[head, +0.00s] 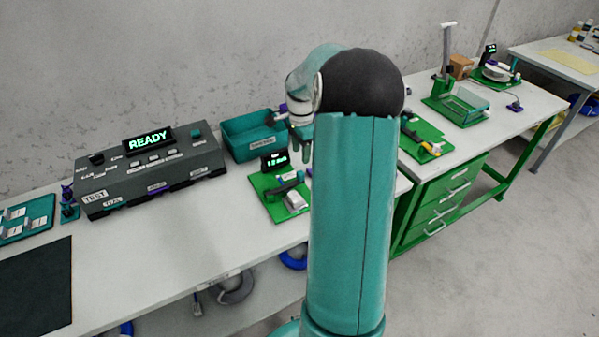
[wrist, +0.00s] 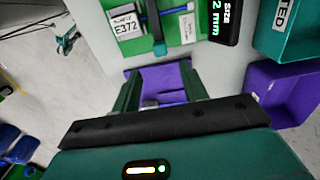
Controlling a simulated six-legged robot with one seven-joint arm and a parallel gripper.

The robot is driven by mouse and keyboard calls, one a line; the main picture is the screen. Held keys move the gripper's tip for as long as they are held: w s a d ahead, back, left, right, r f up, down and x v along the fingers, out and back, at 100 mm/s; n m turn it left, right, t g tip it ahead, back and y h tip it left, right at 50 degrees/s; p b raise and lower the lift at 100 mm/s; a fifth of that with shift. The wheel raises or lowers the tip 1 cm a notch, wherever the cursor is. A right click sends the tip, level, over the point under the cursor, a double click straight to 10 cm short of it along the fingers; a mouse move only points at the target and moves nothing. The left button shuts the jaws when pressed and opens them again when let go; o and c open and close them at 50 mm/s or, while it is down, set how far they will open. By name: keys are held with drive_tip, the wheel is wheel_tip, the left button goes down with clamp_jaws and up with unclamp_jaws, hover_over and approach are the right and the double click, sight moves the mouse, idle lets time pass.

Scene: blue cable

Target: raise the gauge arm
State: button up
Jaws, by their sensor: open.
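The gauge stands on a green base (head: 270,205) on the white bench in the head view, left of my arm. Its dark bar, which looks like the gauge arm (head: 284,188), lies low across the base. In the head view my gripper (head: 302,143) is partly hidden by my arm.
A lit size display (head: 273,161) stands at the back of the gauge. A teal tray (head: 253,138) sits behind it. The grey tester reading READY (head: 150,170) is to the left. A purple bin (wrist: 280,90) is at the right in the wrist view.

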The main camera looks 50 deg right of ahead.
sight(300, 172)
wheel_tip(300, 172, down, 10)
drive_tip(key=shift+r, duration=0.25)
clamp_jaws()
